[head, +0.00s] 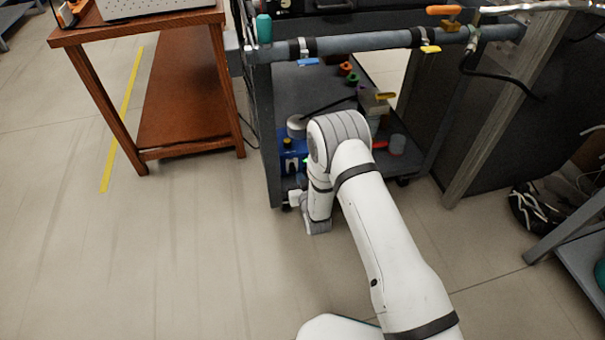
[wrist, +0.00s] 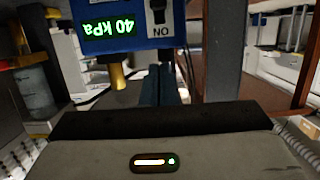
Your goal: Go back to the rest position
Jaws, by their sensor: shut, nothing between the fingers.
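My gripper (wrist: 161,72) shows in the wrist view as two dark fingers close together above the grey wrist housing. It is shut and empty. Just beyond it is a blue device (wrist: 180,30) with a green display reading 40 kPa, upside down. A dark switch sits beside the display, and a yellow nozzle or knob (wrist: 118,76) hangs at its left. In the head view my white arm reaches forward to the cart, and its wrist is low at the cart's front left. The fingers cannot be made out there. The blue device (head: 289,160) is partly hidden behind my arm.
The dark cart (head: 285,85) has a grey pipe (head: 370,42) with coloured valves above its shelf. Small coloured parts lie on the shelf. A wooden table (head: 140,25) stands at left. A post (head: 495,115) stands at right. The floor (head: 130,260) at front left is clear.

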